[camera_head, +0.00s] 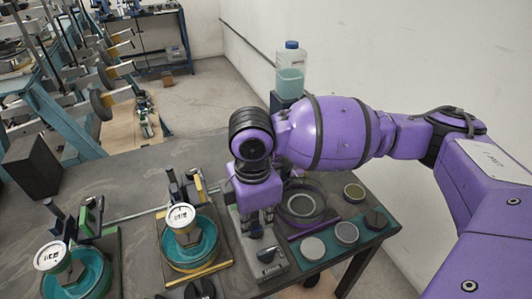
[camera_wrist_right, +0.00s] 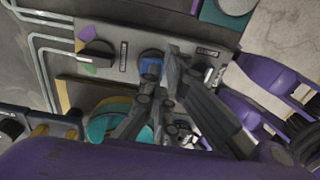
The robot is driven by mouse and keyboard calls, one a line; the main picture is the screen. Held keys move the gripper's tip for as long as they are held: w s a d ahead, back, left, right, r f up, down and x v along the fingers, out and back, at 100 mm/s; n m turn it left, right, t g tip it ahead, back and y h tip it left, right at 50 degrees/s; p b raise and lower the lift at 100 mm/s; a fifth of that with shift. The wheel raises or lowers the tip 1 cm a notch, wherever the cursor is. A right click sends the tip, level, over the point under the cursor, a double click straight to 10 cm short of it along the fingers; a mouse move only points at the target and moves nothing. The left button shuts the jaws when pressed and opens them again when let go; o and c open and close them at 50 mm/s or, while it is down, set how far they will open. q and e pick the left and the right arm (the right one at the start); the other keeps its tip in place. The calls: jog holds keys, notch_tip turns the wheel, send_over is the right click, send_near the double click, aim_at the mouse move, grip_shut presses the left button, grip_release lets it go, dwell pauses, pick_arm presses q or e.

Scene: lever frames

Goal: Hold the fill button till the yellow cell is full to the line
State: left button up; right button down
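The yellow cell is a round teal-filled vessel (camera_head: 203,246) with a white dial (camera_head: 180,217) and a yellow bar (camera_head: 198,273) in front, in the middle of the head view. A grey control panel (camera_head: 238,236) stands to its right, with a dark knob (camera_head: 267,254). In the wrist view the panel (camera_wrist_right: 125,35) carries a blue round button (camera_wrist_right: 151,65) and a black knob (camera_wrist_right: 96,54). My right gripper (camera_head: 255,224) points down over the panel; its fingers (camera_wrist_right: 170,82) are close to the blue button, contact unclear. Finger spacing is unclear. My left gripper is not in view.
A similar teal cell (camera_head: 90,271) with a dial stands at the left. A purple-edged round cell (camera_head: 302,205) and several round lids on a teal tray (camera_head: 326,257) are at the right. A blue-capped bottle (camera_head: 290,75) stands behind my right arm.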

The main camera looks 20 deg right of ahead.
jog(key=r, duration=0.5)
jog(key=shift+w+r+p, duration=0.2)
jog(key=shift+w+p, duration=0.1)
jog(key=shift+w, duration=0.1)
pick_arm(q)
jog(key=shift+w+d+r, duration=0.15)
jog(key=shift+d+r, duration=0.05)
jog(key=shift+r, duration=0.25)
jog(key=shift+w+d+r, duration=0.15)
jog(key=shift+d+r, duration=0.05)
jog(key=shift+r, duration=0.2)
pick_arm(e)
notch_tip(320, 180, up, 7)
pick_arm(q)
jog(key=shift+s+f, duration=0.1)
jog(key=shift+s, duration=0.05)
pick_arm(e)
jog(key=shift+s+f, duration=0.1)
jog(key=shift+s, duration=0.05)
